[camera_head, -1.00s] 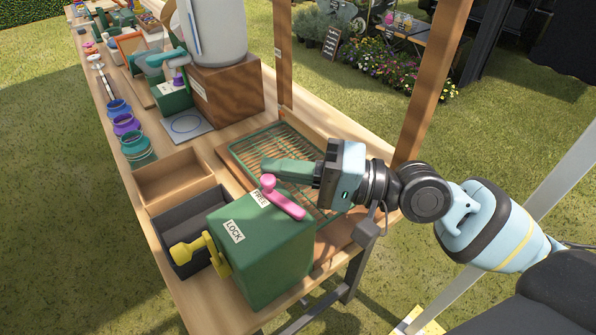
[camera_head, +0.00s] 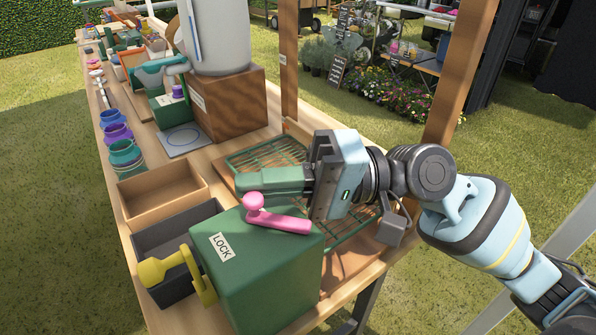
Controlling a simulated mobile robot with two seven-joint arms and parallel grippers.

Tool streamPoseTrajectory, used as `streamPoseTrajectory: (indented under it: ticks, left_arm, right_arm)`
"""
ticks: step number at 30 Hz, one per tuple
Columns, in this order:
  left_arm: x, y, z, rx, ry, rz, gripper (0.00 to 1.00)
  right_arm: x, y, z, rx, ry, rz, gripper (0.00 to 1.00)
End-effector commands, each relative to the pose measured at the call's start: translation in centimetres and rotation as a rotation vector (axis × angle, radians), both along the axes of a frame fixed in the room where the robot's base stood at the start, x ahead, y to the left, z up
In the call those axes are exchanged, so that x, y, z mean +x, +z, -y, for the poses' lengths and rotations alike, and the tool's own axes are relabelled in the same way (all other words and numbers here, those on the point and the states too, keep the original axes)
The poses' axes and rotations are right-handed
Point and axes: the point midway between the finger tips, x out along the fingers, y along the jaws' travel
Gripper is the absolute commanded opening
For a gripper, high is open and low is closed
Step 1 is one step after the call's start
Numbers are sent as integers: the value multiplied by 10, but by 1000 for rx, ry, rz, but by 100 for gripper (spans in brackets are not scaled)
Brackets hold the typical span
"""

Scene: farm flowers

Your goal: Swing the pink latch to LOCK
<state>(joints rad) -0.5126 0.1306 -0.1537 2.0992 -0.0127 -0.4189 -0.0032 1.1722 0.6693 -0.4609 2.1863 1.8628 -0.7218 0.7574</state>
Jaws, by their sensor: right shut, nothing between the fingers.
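The pink latch (camera_head: 278,219) lies across the top of a green box (camera_head: 265,270), with its round knob end at the left. The LOCK label (camera_head: 221,246) is on the top near the left edge, apart from the knob. The FREE label cannot be seen now. My right gripper (camera_head: 240,181) comes in from the right with its green fingers shut and empty. The fingers point left, just behind the knob in the picture; whether they touch it cannot be told. My left gripper is not in view.
A yellow knobbed handle (camera_head: 170,268) sticks out of the box's left side, over a dark tray (camera_head: 160,236). An open wooden tray (camera_head: 130,203) and a green wire rack (camera_head: 255,158) stand behind. A wooden post (camera_head: 458,75) rises near my right arm.

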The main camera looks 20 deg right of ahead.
Motion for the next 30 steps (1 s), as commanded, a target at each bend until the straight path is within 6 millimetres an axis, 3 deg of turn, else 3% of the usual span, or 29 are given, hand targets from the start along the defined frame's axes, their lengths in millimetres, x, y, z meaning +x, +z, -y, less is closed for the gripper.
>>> streamPoseTrajectory:
  ticks: [17,20,25,30]
  left_arm:
    - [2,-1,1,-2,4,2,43]
    - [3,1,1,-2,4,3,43]
    - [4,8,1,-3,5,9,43]
    - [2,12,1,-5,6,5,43]
  right_arm:
    - [0,2,0,0,9,1,0]
    - [0,9,0,0,9,3,0]
    - [0,39,0,1,9,9,0]
    - [-33,39,-5,-3,12,3,0]
